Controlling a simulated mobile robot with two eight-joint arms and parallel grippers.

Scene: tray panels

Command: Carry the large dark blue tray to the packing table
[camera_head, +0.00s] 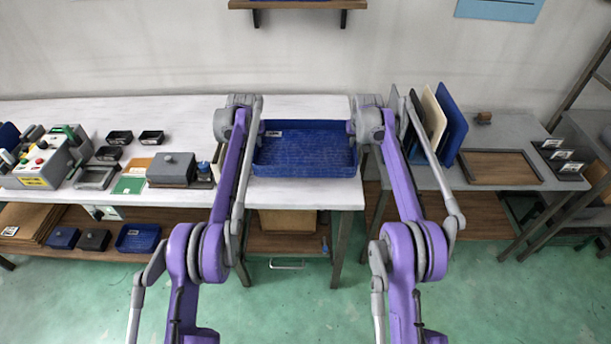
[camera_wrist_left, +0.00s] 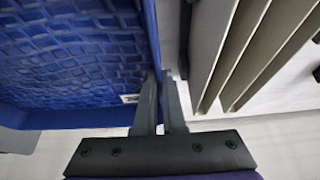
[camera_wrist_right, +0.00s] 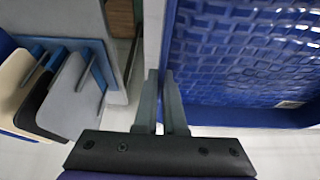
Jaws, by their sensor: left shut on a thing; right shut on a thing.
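The large dark blue tray (camera_head: 305,155) is empty and level at the right end of a long white table (camera_head: 330,108), between my two grippers. I cannot tell whether it touches the tabletop. My left gripper (camera_head: 260,128) is shut on the tray's left wall; in the left wrist view its fingers (camera_wrist_left: 161,82) pinch the wall of the tray (camera_wrist_left: 75,60). My right gripper (camera_head: 351,127) is shut on the right wall; in the right wrist view its fingers (camera_wrist_right: 161,82) pinch the wall of the tray (camera_wrist_right: 245,50). The frames do not label the packing table.
A grey table (camera_head: 510,135) to the right holds upright panels (camera_head: 451,125) and a brown-framed tray (camera_head: 500,167). On the white table's left stand a grey box (camera_head: 171,168), small black trays (camera_head: 119,137) and a machine (camera_head: 45,160). Green floor (camera_head: 300,310) lies clear in front.

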